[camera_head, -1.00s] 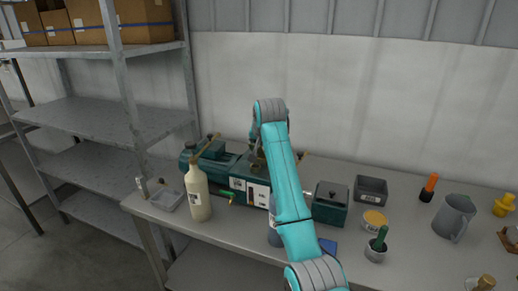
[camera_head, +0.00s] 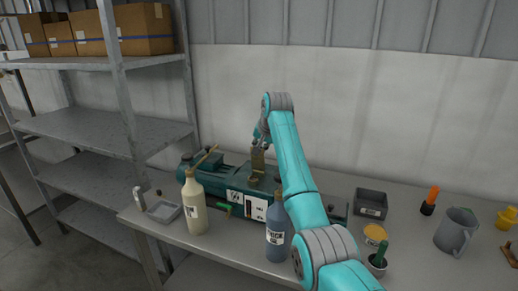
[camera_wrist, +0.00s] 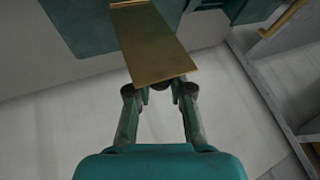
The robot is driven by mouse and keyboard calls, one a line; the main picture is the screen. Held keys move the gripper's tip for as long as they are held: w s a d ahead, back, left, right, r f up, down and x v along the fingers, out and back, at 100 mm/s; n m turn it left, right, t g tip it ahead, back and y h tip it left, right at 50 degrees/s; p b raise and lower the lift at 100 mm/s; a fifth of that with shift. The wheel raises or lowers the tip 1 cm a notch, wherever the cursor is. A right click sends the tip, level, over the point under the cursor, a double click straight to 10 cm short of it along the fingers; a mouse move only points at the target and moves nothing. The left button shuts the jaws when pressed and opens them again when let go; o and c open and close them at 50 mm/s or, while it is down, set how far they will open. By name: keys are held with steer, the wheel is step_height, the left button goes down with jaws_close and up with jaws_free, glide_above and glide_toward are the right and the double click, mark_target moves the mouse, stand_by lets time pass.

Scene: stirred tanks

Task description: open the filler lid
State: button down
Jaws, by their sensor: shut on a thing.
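The filler lid is a flat brass plate (camera_head: 258,161) standing roughly upright on top of the green machine (camera_head: 232,181) in the head view. In the wrist view the lid (camera_wrist: 155,48) runs from a hinge-like strip at the top down to my fingertips. My gripper (camera_head: 261,141) is at the lid's free upper edge. In the wrist view my gripper (camera_wrist: 160,90) has its two fingers on either side of a small dark part at that edge and is shut on it. The opening under the lid cannot be made out.
A cream bottle (camera_head: 195,208) and a blue-grey bottle (camera_head: 277,236) stand in front of the machine. A grey bin (camera_head: 371,203), a yellow-lidded tub (camera_head: 374,234) and a grey jug (camera_head: 455,230) are to the right. A metal shelf rack (camera_head: 128,125) stands at the left.

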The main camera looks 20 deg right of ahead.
steer(key=shift+w+d+f, duration=0.1)
steer(key=shift+w+d, duration=0.05)
steer(key=shift+d, duration=0.2)
steer(key=c, duration=1.1)
jaws_free()
steer(key=shift+d, duration=0.1)
steer(key=v, duration=1.2)
